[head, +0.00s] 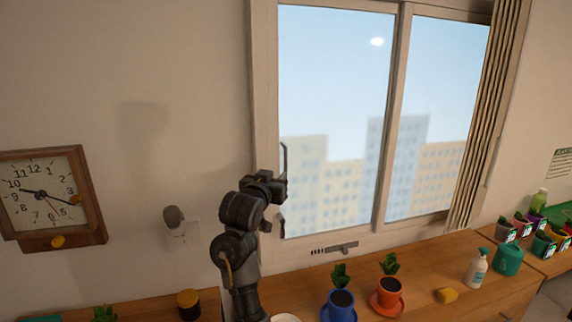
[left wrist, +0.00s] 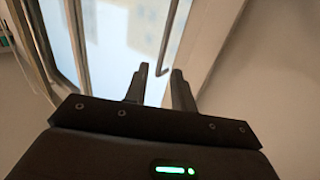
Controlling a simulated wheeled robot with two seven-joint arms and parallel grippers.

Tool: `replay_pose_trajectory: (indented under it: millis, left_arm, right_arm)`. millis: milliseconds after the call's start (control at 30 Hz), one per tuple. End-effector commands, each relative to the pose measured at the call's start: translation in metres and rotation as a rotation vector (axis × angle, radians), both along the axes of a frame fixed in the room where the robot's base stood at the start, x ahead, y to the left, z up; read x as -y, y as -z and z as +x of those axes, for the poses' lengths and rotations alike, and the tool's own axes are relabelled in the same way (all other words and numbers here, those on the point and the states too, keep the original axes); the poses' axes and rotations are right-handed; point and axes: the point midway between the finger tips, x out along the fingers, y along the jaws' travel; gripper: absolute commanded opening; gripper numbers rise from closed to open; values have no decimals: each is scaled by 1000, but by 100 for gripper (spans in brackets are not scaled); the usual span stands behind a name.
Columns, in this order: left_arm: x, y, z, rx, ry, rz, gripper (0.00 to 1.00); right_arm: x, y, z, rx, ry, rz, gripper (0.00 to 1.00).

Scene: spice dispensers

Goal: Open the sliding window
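The sliding window (head: 335,100) has two panes side by side in a pale frame, with a city view behind. A thin grey vertical handle (head: 285,158) is at the left edge of the left pane; my left gripper hides its middle. My left gripper (head: 280,188) is at this handle. In the left wrist view, the fingers (left wrist: 160,72) are apart, and the lower part of the handle (left wrist: 169,38) shows in line with the gap between them. I cannot tell whether they touch it. My right gripper is not in view.
A curtain (head: 490,110) hangs at the window's right. A clock (head: 48,198) is on the left wall.

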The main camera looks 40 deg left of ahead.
Motion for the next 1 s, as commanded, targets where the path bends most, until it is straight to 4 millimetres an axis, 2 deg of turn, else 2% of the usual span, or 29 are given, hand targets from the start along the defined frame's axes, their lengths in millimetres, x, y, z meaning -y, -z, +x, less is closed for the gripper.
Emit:
replay_pose_trajectory:
  millis: [100,367,533,800,1000]
  left_arm:
    - [-5,-13,-2,28,-9,-4,26]
    - [-7,-15,7,30,-4,-5,26]
    - [-15,-15,26,27,-6,-6,26]
    - [-34,-17,74,28,-7,-6,26]
    - [-43,-16,94,30,-8,-5,26]
  right_arm:
    - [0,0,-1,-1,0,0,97]
    - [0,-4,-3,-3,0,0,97]
    - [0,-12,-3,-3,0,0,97]
    - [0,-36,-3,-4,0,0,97]
    - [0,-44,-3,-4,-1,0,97]
